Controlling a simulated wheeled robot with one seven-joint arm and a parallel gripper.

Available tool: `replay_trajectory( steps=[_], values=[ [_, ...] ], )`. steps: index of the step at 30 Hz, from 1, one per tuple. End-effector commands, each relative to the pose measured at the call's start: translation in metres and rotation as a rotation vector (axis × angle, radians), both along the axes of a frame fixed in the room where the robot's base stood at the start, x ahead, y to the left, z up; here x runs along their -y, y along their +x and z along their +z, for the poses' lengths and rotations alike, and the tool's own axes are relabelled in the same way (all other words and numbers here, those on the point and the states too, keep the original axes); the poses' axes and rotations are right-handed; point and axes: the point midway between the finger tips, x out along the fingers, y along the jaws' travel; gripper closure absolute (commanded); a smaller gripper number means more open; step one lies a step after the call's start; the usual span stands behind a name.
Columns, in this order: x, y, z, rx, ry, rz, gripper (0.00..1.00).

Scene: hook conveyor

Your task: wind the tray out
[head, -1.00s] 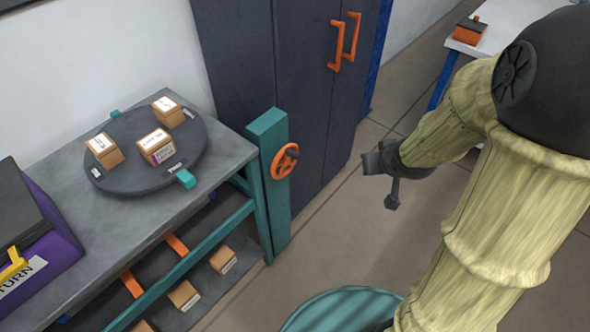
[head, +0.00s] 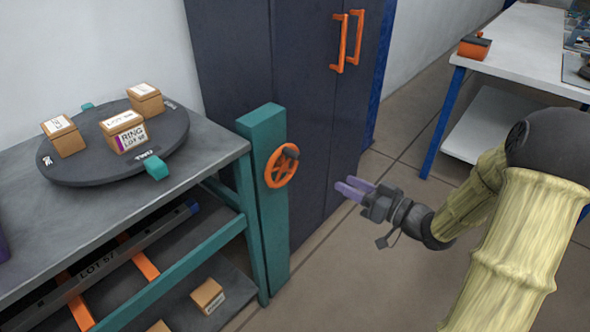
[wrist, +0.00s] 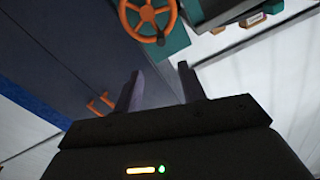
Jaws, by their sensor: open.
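An orange handwheel (head: 282,165) is mounted on a teal post (head: 264,200) at the right end of the grey bench. It also shows at the top of the wrist view (wrist: 149,18). My gripper (head: 350,188) is open and empty, its purple-grey fingers pointing left toward the post, to the right of the wheel and apart from it. In the wrist view its fingers (wrist: 158,85) are spread with nothing between them. Below the bench top is a dark sloping shelf (head: 180,245) with orange strips; I cannot tell whether it is the tray.
A round dark turntable (head: 85,172) with several boxes stands on the bench (head: 210,150). A dark cabinet (head: 235,60) with orange handles (head: 338,43) is behind the post. A white table (head: 520,50) stands at the back right. Floor between is clear.

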Motion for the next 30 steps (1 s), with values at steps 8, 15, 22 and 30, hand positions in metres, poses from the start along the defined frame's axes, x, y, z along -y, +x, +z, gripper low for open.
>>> replay_trajectory(
  steps=[8, 15, 22, 30],
  values=[
    [0.000, 0.000, 0.002, 0.002, 0.002, 0.001, 0.59],
    [-0.010, 0.008, 0.001, 0.003, 0.001, 0.002, 0.59],
    [-0.039, 0.029, 0.000, 0.005, 0.000, 0.003, 0.59],
    [-0.075, 0.059, 0.000, 0.005, 0.001, 0.002, 0.59]
  ],
)
